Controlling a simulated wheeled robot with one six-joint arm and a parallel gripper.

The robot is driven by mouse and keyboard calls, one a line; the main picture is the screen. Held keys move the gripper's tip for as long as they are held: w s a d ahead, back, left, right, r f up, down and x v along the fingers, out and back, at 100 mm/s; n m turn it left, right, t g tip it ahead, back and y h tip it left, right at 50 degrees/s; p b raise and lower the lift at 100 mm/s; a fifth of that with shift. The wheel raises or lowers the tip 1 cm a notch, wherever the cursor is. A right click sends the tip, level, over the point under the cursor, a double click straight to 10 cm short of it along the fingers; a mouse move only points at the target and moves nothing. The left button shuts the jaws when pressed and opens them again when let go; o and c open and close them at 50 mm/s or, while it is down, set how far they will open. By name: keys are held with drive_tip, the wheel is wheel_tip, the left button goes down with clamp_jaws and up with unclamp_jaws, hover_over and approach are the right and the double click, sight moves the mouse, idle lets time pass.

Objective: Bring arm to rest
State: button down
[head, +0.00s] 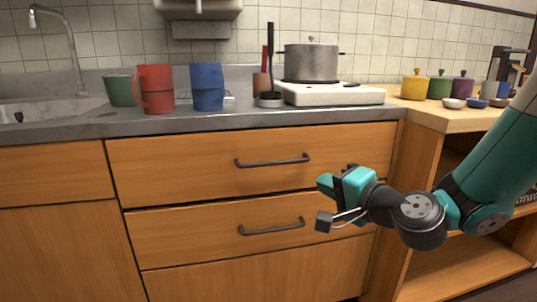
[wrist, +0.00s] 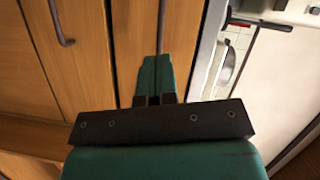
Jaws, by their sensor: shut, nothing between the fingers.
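My arm reaches in from the right in the head view, bent, in front of the wooden drawers. My gripper (head: 325,203) is at its end, in the air before the lower drawer front. In the wrist view my gripper (wrist: 155,98) shows its teal and dark fingers together at the middle, with nothing between them. It appears apart from the drawer handles.
The counter (head: 235,118) holds a green cup (head: 119,90), a red mug (head: 157,88), a blue mug (head: 206,86) and a pot (head: 311,62) on a white stove (head: 330,95). Drawer handles (head: 272,161) and (head: 272,227) stick out. A wooden shelf unit (head: 430,115) stands right.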

drive_tip(key=s+a+n+g+y, duration=0.2)
drive_tip(key=s+a+n+g, duration=0.4)
drive_tip(key=s+n, duration=0.15)
drive_tip(key=s+d+n+g+h+p, duration=0.1)
drive_tip(key=s+d+n+g+h, duration=0.3)
drive_tip(key=s, duration=0.6)
drive_tip(key=s+d+n+g+h+p, duration=0.1)
drive_tip(key=s+d+n+g+h, duration=0.3)
drive_tip(key=s, duration=0.5)
wheel_tip(320, 180, up, 36)
drive_tip(key=y+p, duration=0.1)
drive_tip(key=p, duration=3.3)
drive_tip(key=shift+a+f+p, duration=0.2)
drive_tip(key=shift+a+p, duration=0.2)
drive_tip(key=shift+a, duration=0.05)
drive_tip(key=shift+a+n, duration=0.15)
drive_tip(key=shift+n, duration=0.1)
